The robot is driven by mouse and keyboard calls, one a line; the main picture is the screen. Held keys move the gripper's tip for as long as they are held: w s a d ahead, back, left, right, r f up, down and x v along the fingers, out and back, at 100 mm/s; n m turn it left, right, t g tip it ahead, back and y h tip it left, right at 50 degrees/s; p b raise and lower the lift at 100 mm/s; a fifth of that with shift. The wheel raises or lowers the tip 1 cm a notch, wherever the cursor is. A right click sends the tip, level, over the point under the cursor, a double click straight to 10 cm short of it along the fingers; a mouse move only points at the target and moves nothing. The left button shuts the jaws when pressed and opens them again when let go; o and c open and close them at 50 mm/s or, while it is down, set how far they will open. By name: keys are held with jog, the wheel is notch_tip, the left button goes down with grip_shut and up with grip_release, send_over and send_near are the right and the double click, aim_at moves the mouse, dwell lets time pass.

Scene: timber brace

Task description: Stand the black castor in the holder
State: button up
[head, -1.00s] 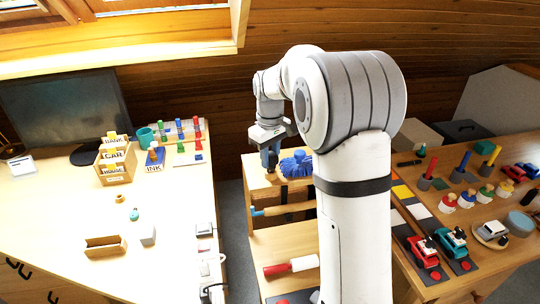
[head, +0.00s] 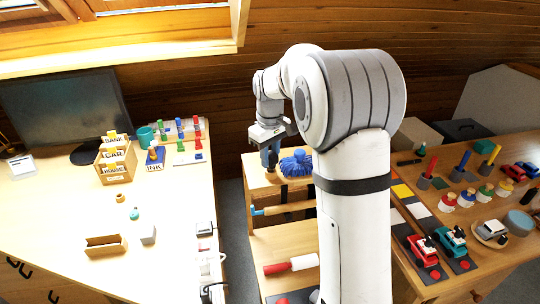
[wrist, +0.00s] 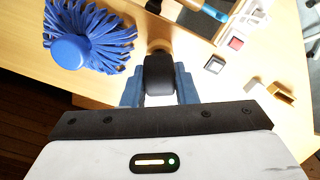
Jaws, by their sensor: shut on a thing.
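The black castor (wrist: 159,74) is between the blue fingers of my gripper (wrist: 159,88) in the wrist view. Its dark rounded body faces the camera, with a tan round part (wrist: 158,46) just beyond it. My gripper is shut on it. In the head view my gripper (head: 269,154) hangs over the small wooden stand (head: 258,184), left of a blue tasselled mop head (head: 297,162). The castor's lower end is hidden. I cannot tell which thing is the holder.
The blue mop head (wrist: 72,50) lies close left of my gripper in the wrist view. A rolling pin (head: 290,208) and a red-and-white roller (head: 291,265) lie lower on the stand. Desks with small objects stand on both sides; the left desk's front middle has free room.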

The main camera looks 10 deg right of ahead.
jog(key=shift+f, duration=0.5)
jog(key=o, duration=1.1)
jog(key=shift+c, duration=0.2)
jog(key=shift+r, duration=0.1)
jog(key=shift+r+b, duration=0.4)
jog(key=shift+r, duration=3.5)
jog(key=shift+s, duration=0.1)
jog(key=s+f+m+t, duration=0.1)
jog(key=s+f+m, duration=0.1)
jog(key=s, duration=1.2)
jog(key=s+f+m+t, duration=0.2)
jog(key=s+f+m, duration=0.1)
jog(key=s, duration=1.1)
jog(key=shift+s+d+f+m, duration=0.15)
jog(key=shift+s+f+m, duration=0.15)
jog(key=shift+m, duration=0.2)
